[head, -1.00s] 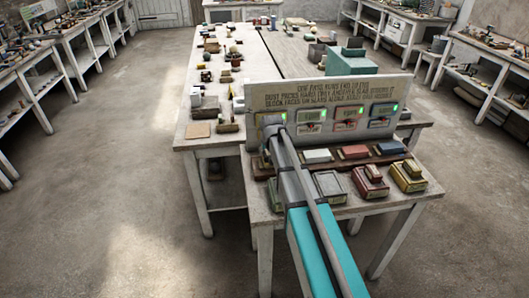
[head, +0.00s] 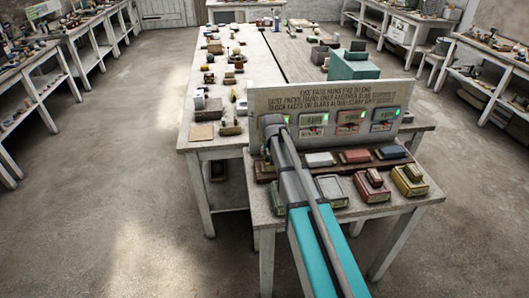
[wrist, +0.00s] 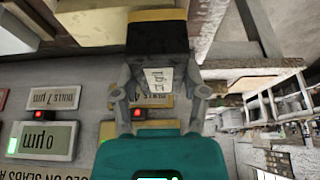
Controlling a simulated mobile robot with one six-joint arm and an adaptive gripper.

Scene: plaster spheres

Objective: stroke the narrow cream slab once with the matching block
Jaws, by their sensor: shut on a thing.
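My gripper (wrist: 160,100) is shut on a dark block (wrist: 158,45) with a pale label and a yellowish band along its far edge. A wide cream slab (wrist: 92,20) lies beside the block, to its left in the wrist view. I cannot tell whether the block touches it. In the head view, my gripper (head: 272,128) is at the left end of the sign board, and my arm hides the held block and the leftmost slab. A pale slab (head: 319,159), a red slab (head: 355,156) and a dark blue slab (head: 390,152) lie further right in the row.
The sign board (head: 340,97) with lit displays stands right behind the slab row. Red (head: 373,184), yellow (head: 410,180) and grey-green (head: 331,189) blocks or holders stand at the bench's front. A long cluttered table (head: 200,135) is behind. The floor to the left is clear.

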